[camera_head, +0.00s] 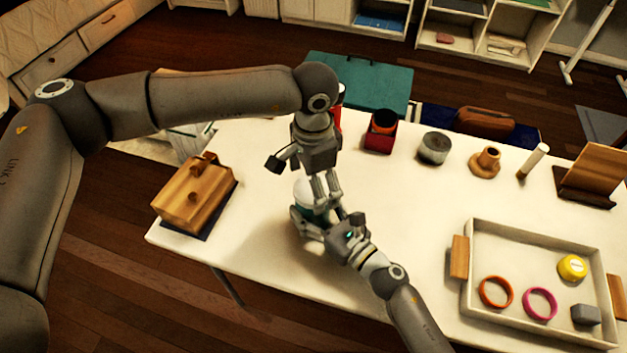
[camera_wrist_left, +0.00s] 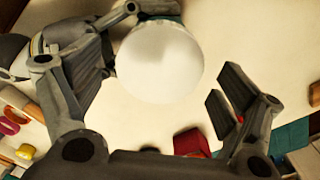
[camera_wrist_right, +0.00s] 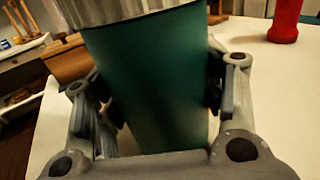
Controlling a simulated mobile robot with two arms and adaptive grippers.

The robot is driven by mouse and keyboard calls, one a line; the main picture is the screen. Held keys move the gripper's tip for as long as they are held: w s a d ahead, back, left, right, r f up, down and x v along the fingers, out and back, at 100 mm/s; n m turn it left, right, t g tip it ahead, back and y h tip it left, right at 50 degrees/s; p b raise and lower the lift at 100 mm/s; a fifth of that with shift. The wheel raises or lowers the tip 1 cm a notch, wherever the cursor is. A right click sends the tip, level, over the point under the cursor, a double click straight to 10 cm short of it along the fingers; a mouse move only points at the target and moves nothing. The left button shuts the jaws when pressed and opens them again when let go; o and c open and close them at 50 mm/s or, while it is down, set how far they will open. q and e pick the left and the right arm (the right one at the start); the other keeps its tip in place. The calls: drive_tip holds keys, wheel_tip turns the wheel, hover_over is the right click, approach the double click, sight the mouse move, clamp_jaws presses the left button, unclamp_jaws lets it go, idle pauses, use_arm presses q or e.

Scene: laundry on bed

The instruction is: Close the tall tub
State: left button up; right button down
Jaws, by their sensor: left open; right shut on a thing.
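The tall tub is a teal cylinder, seen close in the right wrist view (camera_wrist_right: 150,75) with a silvery band at its top. Its round white top shows in the left wrist view (camera_wrist_left: 160,62); in the head view the tub (camera_head: 302,189) is mostly hidden by my grippers. My right gripper (camera_head: 318,222) is shut on the tub's side, one finger on each side of the teal wall. My left gripper (camera_head: 303,176) is open and empty just above the tub, pointing down. I cannot tell whether the white top is a separate lid.
A wooden box (camera_head: 196,192) stands left on the white table (camera_head: 410,210). A red container (camera_head: 380,132), a grey jar (camera_head: 434,148) and a wooden holder (camera_head: 486,163) stand along the back. A tray (camera_head: 525,238) with rings is at right. The table's middle is clear.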

use_arm(q)
wheel_tip(320, 180, up, 4)
drive_tip(key=shift+r, duration=0.15)
drive_tip(key=shift+c, duration=0.3)
